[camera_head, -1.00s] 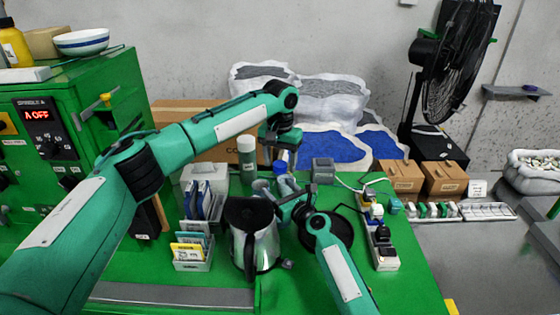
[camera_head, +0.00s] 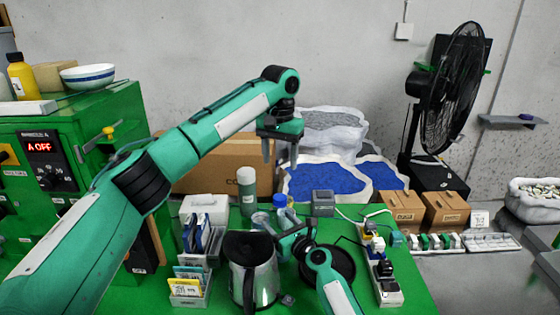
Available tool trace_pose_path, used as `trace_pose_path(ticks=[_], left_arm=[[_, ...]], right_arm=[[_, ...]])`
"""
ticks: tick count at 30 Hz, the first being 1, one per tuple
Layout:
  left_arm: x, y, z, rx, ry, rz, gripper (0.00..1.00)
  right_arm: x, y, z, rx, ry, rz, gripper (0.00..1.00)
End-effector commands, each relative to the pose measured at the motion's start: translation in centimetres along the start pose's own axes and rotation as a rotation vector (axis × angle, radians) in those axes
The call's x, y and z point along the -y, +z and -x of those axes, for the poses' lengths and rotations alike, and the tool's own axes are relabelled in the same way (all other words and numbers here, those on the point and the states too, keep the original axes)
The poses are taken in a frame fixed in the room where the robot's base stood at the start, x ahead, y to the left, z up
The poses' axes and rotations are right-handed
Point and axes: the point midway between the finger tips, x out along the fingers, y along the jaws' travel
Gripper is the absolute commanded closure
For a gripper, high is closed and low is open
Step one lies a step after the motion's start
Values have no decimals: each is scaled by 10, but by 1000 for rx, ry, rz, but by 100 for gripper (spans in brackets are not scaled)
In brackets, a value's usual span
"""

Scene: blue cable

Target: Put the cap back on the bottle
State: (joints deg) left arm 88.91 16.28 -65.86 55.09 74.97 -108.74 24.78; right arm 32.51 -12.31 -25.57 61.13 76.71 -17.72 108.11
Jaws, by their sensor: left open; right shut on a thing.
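The bottle (camera_head: 286,218) stands on the green table near the middle, partly hidden by my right gripper. A blue cap (camera_head: 280,201) shows at its top; I cannot tell how firmly it is seated. My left gripper (camera_head: 281,162) is open and empty, fingers pointing down, raised above the bottle and apart from the cap. My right gripper (camera_head: 276,230) is low at the bottle and shut on it, though the kettle and my arm hide much of the contact.
A steel kettle (camera_head: 256,283) stands in front, beside a black round pan (camera_head: 331,265). A green-grey cylinder (camera_head: 248,193) and a grey box (camera_head: 323,202) stand behind. A power strip (camera_head: 386,284) lies at the right, with card holders (camera_head: 188,291) at the left.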

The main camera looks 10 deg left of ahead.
Motion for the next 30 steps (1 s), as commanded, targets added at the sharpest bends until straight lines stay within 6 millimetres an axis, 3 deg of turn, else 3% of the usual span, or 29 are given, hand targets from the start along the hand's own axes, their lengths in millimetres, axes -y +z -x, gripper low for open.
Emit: trace_pose_path(ticks=[2, 3, 6, 20, 30], left_arm=[[0, 0, 0, 0, 0, 0, 40], [0, 0, 0, 0, 0, 0, 40], [0, 0, 0, 0, 0, 0, 40], [0, 0, 4, 0, 0, 0, 40], [0, 0, 13, 0, 0, 0, 40]], right_arm=[[0, 0, 0, -1, 0, 0, 97], [0, 0, 0, -1, 0, 0, 30], [0, 0, 0, -1, 0, 0, 10], [0, 0, 10, 0, 0, 0, 8], [0, -1, 68, -1, -1, 0, 8]])
